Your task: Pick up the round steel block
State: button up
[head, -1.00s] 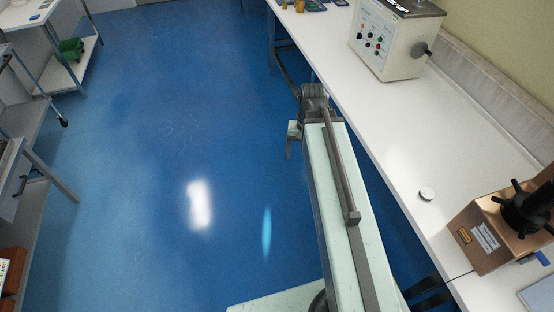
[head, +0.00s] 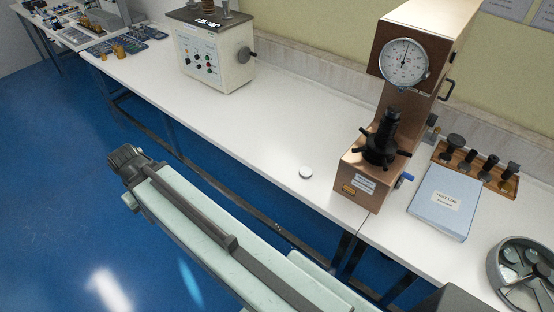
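The round steel block (head: 305,173) is a small pale disc lying flat on the white bench, near its front edge and just left of the copper-coloured hardness tester. Nothing touches it. My arm reaches out over the blue floor in front of the bench, below and left of the block. The end of my arm, with my gripper (head: 128,165), is at the left, well apart from the block. The fingers are too small and turned away to tell whether they are open or shut.
The copper-coloured hardness tester (head: 372,172) with a dial stands right of the block. A test log binder (head: 447,203) and a wooden rack (head: 470,172) lie further right. A cream control box (head: 214,62) stands back left. The bench (head: 240,125) between box and block is clear.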

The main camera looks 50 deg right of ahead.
aim_at(305, 172)
jog(key=z, duration=0.5)
jog(key=k, duration=1.5)
jog(key=u, duration=1.05)
jog(key=i, duration=1)
jog(key=z, duration=0.05)
